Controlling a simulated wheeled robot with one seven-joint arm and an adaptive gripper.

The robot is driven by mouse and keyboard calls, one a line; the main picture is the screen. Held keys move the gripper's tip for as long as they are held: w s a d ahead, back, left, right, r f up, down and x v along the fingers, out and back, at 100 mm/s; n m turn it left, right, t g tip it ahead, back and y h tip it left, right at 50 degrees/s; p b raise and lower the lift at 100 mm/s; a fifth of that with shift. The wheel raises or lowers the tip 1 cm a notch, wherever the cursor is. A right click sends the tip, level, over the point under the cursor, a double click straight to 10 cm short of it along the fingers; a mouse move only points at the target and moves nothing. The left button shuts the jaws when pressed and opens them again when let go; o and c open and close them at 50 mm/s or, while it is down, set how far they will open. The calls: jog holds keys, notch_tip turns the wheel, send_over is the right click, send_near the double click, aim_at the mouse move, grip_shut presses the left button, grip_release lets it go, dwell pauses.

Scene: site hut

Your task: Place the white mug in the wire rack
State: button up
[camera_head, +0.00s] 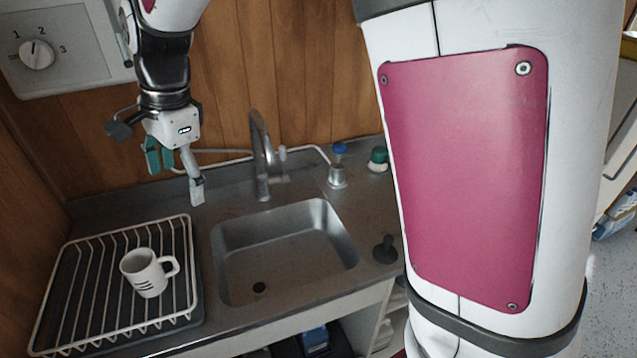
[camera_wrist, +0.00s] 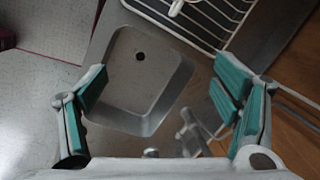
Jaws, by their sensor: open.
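The white mug (camera_head: 147,273) stands upright in the wire rack (camera_head: 190,262), with dark marks on its side and its handle pointing right in the head view. The rack is a pale wire frame on a dark tray to the left of the sink. In the wrist view the rack (camera_wrist: 204,40) shows at the top, with a small part of the mug (camera_wrist: 177,5) at the frame's edge. My gripper (camera_head: 175,180) is open and empty above the back of the counter, behind the rack and apart from the mug. Its green-padded fingers are spread wide in the wrist view (camera_wrist: 165,100).
The metal sink (camera_head: 285,250) lies right of the rack, with a tall tap (camera_head: 261,155) behind it near my gripper. A dark plunger-like object (camera_head: 384,249) and a green-topped item (camera_head: 378,159) stand at right. A control box (camera_head: 65,45) hangs on the wooden wall.

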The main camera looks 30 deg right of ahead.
jog(key=s+d+r+n+t, duration=0.2)
jog(key=s+d+r+n, duration=0.45)
jog(key=s+d, duration=0.35)
jog(key=s+d+n+t+h, duration=0.1)
jog(key=s+d+n, duration=0.5)
jog(key=s, duration=0.6)
jog(key=shift+s+d+n+t+h, duration=0.25)
jog(key=shift+d+n+t+h, duration=0.1)
jog(key=shift+n+t, duration=0.3)
dwell(1.4)
